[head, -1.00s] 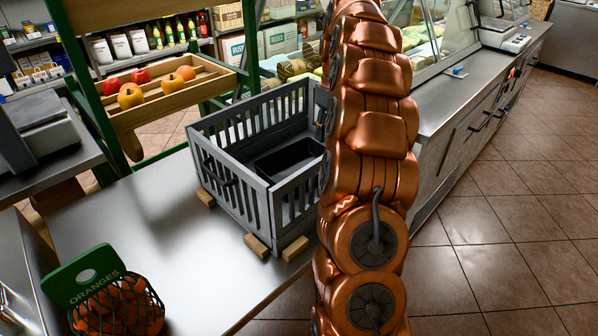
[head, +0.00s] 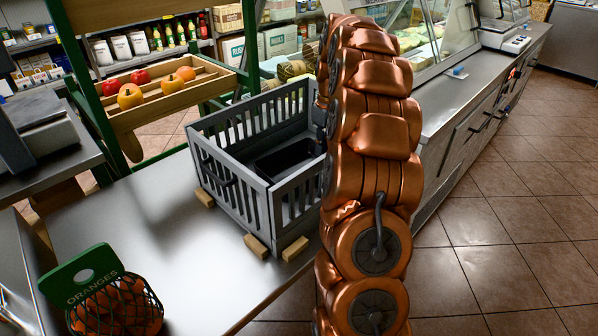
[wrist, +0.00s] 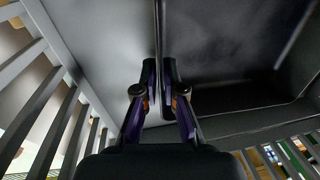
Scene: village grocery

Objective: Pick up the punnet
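The punnet (head: 284,160) is a black open tray inside the grey slatted crate (head: 236,165), which stands on the metal counter. Its right end is hidden behind my arm in the head view. In the wrist view the punnet (wrist: 240,122) fills the right side, and its thin wall edge runs up between my fingers. My gripper (wrist: 159,72) has its two fingertips close together, one on each side of that wall, with almost no gap.
Wooden blocks (head: 256,246) lie beside the crate's base. A net of oranges (head: 115,305) with a green tag lies at the front left of the counter (head: 150,235). A fruit rack (head: 165,105) stands behind. The crate's slatted walls surround the punnet closely.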

